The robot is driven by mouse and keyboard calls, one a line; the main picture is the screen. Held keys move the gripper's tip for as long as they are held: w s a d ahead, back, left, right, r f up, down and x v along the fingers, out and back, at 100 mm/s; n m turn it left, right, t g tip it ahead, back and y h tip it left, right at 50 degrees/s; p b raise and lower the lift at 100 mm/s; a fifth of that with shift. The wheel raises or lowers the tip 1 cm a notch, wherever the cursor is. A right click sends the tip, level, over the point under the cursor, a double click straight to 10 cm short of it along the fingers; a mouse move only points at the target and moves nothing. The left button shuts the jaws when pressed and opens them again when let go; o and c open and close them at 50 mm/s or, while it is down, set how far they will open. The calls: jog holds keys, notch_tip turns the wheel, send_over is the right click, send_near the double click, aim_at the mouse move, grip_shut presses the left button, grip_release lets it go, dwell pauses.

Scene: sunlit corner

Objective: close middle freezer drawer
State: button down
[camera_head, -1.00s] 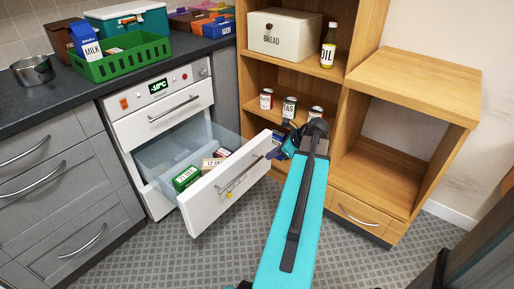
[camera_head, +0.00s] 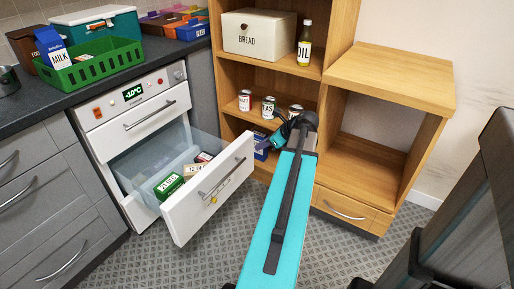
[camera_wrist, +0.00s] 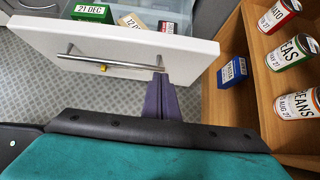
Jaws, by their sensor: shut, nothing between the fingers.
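The middle freezer drawer (camera_head: 208,188) is pulled well out of the white freezer (camera_head: 118,98). It has a white front, a bar handle (camera_head: 221,178) and clear sides, and holds several small boxes. In the wrist view the drawer front (camera_wrist: 120,42) crosses the upper part, its handle (camera_wrist: 110,63) facing me. My gripper (camera_wrist: 162,80) is shut and empty, its purple fingers by the right end of the handle; I cannot tell whether they touch it. In the head view my arm mostly hides the gripper. The top drawer (camera_head: 150,115) is shut.
A wooden shelf unit (camera_head: 338,60) stands right of the drawer, with cans and a blue box (camera_wrist: 232,72) on its shelves. A green crate (camera_head: 90,68) is on the counter. Patterned floor (camera_head: 200,255) is clear before the drawer.

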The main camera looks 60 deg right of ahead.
aim_at(236, 151)
jog(key=b+x, duration=0.1)
jog(key=x, duration=0.2)
jog(key=w+r+x, duration=0.1)
jog(key=x, duration=0.3)
jog(key=b+x, duration=0.1)
jog(key=x, duration=0.2)
jog(key=shift+w+d+b, duration=0.1)
jog(key=shift+w+b, duration=0.2)
jog(key=shift+w, duration=0.7)
